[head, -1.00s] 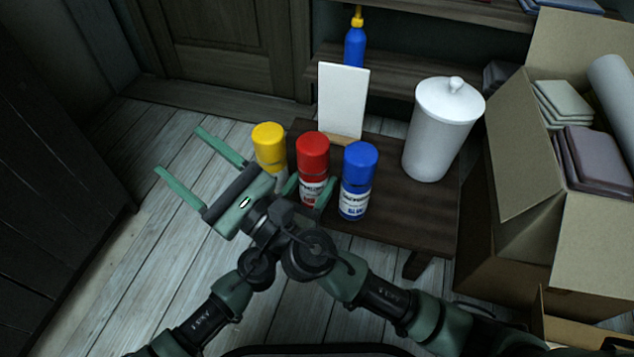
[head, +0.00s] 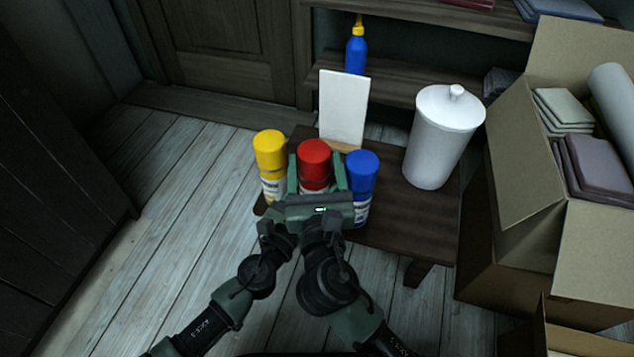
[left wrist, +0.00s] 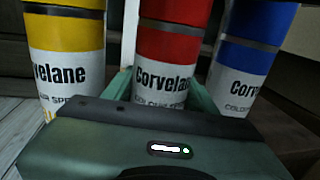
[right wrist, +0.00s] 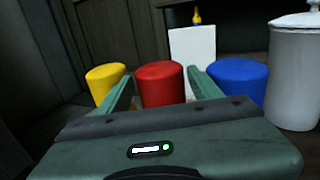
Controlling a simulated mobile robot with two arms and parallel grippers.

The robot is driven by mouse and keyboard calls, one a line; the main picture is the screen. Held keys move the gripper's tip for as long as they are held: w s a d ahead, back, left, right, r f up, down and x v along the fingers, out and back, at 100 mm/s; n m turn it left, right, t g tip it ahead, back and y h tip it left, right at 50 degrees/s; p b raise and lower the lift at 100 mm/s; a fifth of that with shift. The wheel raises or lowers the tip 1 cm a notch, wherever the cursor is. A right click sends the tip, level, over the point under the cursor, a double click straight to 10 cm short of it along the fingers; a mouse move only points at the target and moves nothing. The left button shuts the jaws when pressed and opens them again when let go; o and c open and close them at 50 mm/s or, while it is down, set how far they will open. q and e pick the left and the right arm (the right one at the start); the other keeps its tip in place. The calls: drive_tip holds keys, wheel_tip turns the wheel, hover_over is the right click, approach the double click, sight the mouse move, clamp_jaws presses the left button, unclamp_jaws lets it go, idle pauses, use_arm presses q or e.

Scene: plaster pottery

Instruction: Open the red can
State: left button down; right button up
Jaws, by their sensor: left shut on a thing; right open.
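The red can (head: 314,155) stands upright on a dark wooden bench (head: 400,220), between a yellow can (head: 270,150) and a blue can (head: 362,168). My left gripper (left wrist: 162,88) is shut on the red can's lower body, its fingers on both sides of the label in the left wrist view. In the head view it is largely hidden below my right gripper. My right gripper (head: 317,168) is open, its fingers on either side of the red cap. The right wrist view shows the cap (right wrist: 161,84) between those fingers, with the cap still on the can.
The yellow and blue cans stand close beside the right gripper's fingers. A white panel (head: 343,105) stands behind the red can. A white lidded jar (head: 443,140) is on the bench's right, and an open cardboard box (head: 520,160) lies beyond it. The floor at left is clear.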

sight(313, 140)
drive_tip(key=w, duration=0.5)
drive_tip(key=shift+w+a, duration=0.2)
drive_tip(key=shift+w, duration=0.2)
drive_tip(key=shift+c, duration=0.4)
drive_tip(key=c, duration=1.3)
drive_tip(key=shift+r, duration=0.1)
drive_tip(key=shift+r, duration=1)
drive_tip(key=shift+r, duration=0.1)
drive_tip(key=shift+r, duration=1.9)
